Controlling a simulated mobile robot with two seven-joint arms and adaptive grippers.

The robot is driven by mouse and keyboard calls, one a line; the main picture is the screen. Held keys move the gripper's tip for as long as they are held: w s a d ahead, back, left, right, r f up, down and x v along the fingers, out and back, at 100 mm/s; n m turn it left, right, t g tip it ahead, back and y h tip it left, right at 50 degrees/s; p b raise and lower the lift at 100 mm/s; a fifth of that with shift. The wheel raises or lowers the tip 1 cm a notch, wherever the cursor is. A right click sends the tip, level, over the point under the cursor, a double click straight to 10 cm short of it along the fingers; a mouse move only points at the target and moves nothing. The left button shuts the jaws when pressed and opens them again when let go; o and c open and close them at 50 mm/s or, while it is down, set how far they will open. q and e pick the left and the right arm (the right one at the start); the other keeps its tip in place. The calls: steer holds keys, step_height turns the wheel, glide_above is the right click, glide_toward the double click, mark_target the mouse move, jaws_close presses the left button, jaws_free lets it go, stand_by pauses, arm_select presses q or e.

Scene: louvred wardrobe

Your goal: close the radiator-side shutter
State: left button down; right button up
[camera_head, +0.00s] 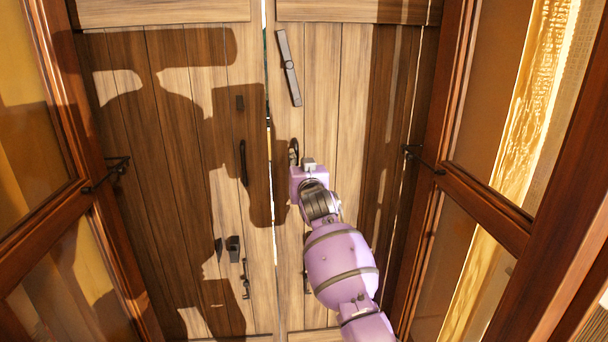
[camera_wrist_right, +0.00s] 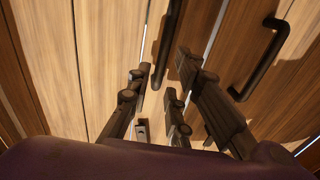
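Two plank-wood shutters stand edge to edge with a thin bright gap between them: the left shutter (camera_head: 203,130) and the right shutter (camera_head: 322,110). Neither is marked as radiator-side, and I see no clear radiator. Each has a dark handle near the gap: the left handle (camera_head: 243,163) and the right handle (camera_head: 294,150). My right gripper (camera_head: 303,168) is in front of the right shutter, just below its handle. In the right wrist view its fingers (camera_wrist_right: 160,88) are spread, with a dark bar (camera_wrist_right: 161,50) beyond them; contact cannot be told. My left gripper is out of view.
Dark-framed open doors with glass panes stand at both sides, the left door (camera_head: 88,205) and the right door (camera_head: 437,190), each with a small hook. A dark latch bar (camera_head: 288,67) is on the upper right shutter. The wrist view shows another handle (camera_wrist_right: 263,62).

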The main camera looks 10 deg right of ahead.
steer(key=s, duration=0.7)
steer(key=shift+s+a, duration=0.15)
steer(key=shift+s, duration=0.15)
steer(key=shift+r, duration=0.1)
steer(key=s+f+n+g+y+p, duration=0.2)
steer(key=s+f+n+g, duration=0.1)
steer(key=s+f, duration=2.1)
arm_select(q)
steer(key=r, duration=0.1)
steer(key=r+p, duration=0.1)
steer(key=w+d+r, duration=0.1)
arm_select(e)
steer(key=s+f+g, duration=0.2)
steer(key=s+f, duration=0.4)
steer(key=s, duration=0.5)
steer(key=s+d+f+m+g, duration=0.1)
steer(key=s+f+g, duration=0.1)
steer(key=s+f, duration=0.5)
steer(key=s+d+f+m+g, duration=0.1)
steer(key=s+f, duration=0.6)
steer(key=s, duration=0.9)
steer(key=shift+s+f+g+h, duration=0.15)
steer(key=shift+g+h, duration=0.15)
steer(key=shift+g, duration=0.4)
